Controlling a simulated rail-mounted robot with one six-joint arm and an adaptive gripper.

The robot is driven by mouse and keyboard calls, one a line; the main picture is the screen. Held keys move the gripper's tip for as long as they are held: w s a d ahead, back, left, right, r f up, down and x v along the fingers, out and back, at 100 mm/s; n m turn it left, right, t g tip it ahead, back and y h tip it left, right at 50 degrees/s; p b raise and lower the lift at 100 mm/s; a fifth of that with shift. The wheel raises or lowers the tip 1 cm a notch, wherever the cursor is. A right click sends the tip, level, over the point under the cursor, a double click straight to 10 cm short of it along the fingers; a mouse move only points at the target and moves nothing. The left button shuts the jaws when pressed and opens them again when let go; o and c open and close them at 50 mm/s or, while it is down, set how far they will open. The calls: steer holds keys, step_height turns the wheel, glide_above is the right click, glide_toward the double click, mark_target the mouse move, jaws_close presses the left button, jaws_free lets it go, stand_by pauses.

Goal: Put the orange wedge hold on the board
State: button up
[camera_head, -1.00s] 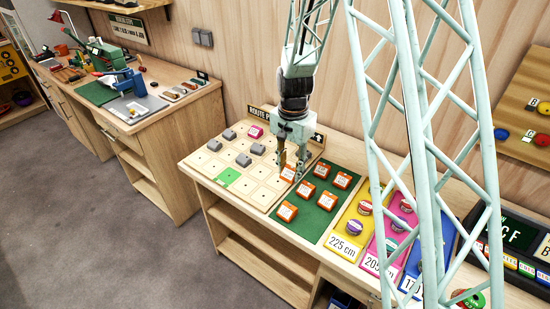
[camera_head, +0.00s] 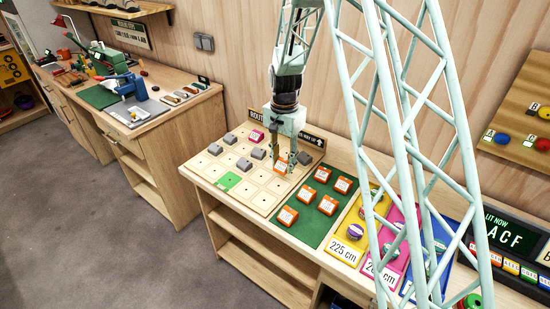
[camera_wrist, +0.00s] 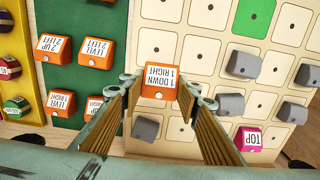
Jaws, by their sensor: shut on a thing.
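My gripper (camera_head: 285,158) points down over the right part of the wooden board (camera_head: 205,173). It is shut on an orange wedge hold (camera_head: 281,166). In the wrist view this hold (camera_wrist: 159,80) sits between the fingertips and its white label reads "1 DOWN 1 RIGHT". I cannot tell whether its underside touches the board. The board has pale squares with small dots, one green square (camera_head: 229,181), several grey holds (camera_head: 244,164) and a pink hold (camera_head: 256,135) marked "TOP" in the wrist view.
Several other orange wedges (camera_head: 328,204) stand on the green mat (camera_head: 308,231) right of the board. Yellow (camera_head: 345,250) and pink (camera_head: 383,272) trays with round holds lie beyond it. Grey holds stand close to the gripper. The board's front squares are free.

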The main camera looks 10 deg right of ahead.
steer(key=w, duration=0.7)
steer(key=shift+w+a+f, duration=0.35)
steer(key=shift+a, duration=0.05)
steer(key=shift+w+f, duration=0.15)
steer(key=shift+w, duration=0.3)
steer(key=shift+f+b, duration=0.3)
steer(key=shift+f, duration=1.4)
steer(key=shift+f, duration=0.1)
steer(key=o, duration=0.5)
steer(key=shift+o, duration=0.3)
steer(key=shift+r, duration=0.2)
